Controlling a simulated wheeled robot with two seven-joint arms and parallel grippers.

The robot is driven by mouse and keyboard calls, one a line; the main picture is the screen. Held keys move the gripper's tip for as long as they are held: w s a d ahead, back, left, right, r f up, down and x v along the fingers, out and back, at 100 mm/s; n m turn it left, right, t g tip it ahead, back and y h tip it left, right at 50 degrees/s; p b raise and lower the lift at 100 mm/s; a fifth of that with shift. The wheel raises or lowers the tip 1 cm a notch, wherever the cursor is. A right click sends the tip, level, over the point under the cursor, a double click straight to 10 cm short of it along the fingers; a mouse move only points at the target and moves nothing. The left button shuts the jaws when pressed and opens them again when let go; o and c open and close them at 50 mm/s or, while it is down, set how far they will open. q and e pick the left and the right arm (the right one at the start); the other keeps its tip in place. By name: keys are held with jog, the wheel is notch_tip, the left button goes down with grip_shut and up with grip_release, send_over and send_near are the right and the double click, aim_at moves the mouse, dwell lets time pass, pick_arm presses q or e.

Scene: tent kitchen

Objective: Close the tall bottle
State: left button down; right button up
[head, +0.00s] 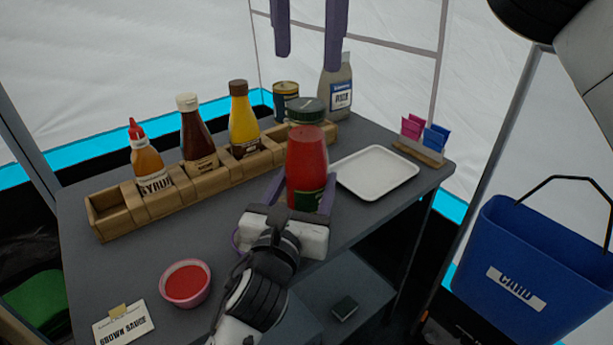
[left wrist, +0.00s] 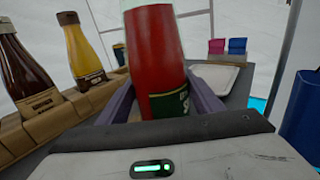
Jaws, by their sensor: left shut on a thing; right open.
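The tall bottle (head: 306,160) is red with a dark label low on its side. It stands upright and fills the middle of the left wrist view (left wrist: 158,60). My left gripper (head: 300,196) is shut on the lower part of the bottle, one purple finger on each side. My right gripper (head: 309,42) is open and empty, its two purple fingers pointing down above and behind the bottle.
A wooden rack (head: 215,172) behind the bottle holds sauce bottles. A white tray (head: 376,173) lies to the right, with a packet holder (head: 420,152) beyond it. A red sauce bowl (head: 185,284) stands front left. A blue bucket (head: 535,260) hangs at the right.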

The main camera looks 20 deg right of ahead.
pick_arm(q)
jog(key=shift+c, duration=2.3)
grip_release()
jog(key=p+v, duration=0.1)
jog(key=v, duration=0.9)
jog(key=shift+s+p, duration=0.15)
jog(key=shift+p, duration=0.25)
pick_arm(e)
jog(key=shift+r, duration=0.9)
